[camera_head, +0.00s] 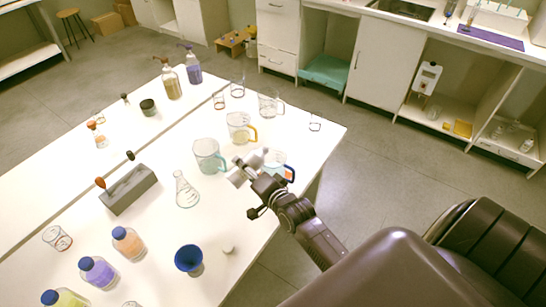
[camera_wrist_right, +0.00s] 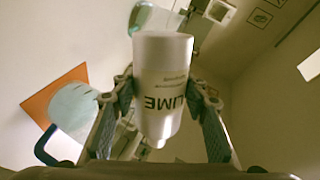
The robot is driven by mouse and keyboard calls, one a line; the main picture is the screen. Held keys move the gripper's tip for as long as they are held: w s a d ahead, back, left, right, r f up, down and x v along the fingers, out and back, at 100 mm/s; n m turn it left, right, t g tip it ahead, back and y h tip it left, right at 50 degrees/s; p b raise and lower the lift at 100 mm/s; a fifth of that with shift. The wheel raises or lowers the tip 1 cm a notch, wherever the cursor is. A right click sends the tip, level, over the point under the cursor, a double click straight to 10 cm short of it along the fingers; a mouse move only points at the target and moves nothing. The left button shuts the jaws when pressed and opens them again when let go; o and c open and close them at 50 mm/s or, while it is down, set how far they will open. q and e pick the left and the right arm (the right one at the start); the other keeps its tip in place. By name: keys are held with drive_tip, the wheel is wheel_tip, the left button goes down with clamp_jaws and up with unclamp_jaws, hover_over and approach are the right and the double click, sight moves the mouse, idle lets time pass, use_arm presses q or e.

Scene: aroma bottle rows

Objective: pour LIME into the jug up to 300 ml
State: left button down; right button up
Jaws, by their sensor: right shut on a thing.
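My right gripper (camera_head: 252,172) reaches over the right part of the white table. In the right wrist view my right gripper (camera_wrist_right: 163,100) is shut on a white bottle (camera_wrist_right: 162,65) marked LIME, one finger on each side. A clear jug with a dark blue handle (camera_head: 277,160) stands right beside the gripper, partly hidden by it. In the wrist view a pale jug with a dark blue handle (camera_wrist_right: 72,106) is at the left, over an orange square (camera_wrist_right: 40,101). I cannot tell the bottle's tilt or the jug's level. My left gripper is not in view.
A teal-handled jug (camera_head: 207,156), a yellow-handled jug (camera_head: 238,127) and a clear jug (camera_head: 269,104) stand close by. A flask (camera_head: 186,191), a grey holder (camera_head: 128,190), a blue cup (camera_head: 188,258) and several coloured bottles occupy the left and front. The table's right edge is near the gripper.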

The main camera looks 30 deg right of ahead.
drive_tip(key=shift+r+p, duration=0.3)
drive_tip(key=shift+p, duration=0.25)
idle(1.0)
drive_tip(key=shift+w+d+r+m+y+p, duration=0.1)
drive_tip(key=shift+d+r+m+y+p, duration=0.2)
drive_tip(key=shift+d+r+m+p, duration=0.55)
idle(3.1)
drive_tip(key=shift+a+f+p, duration=0.3)
drive_tip(key=shift+a+p, duration=0.05)
drive_tip(key=shift+p, duration=0.2)
idle(2.0)
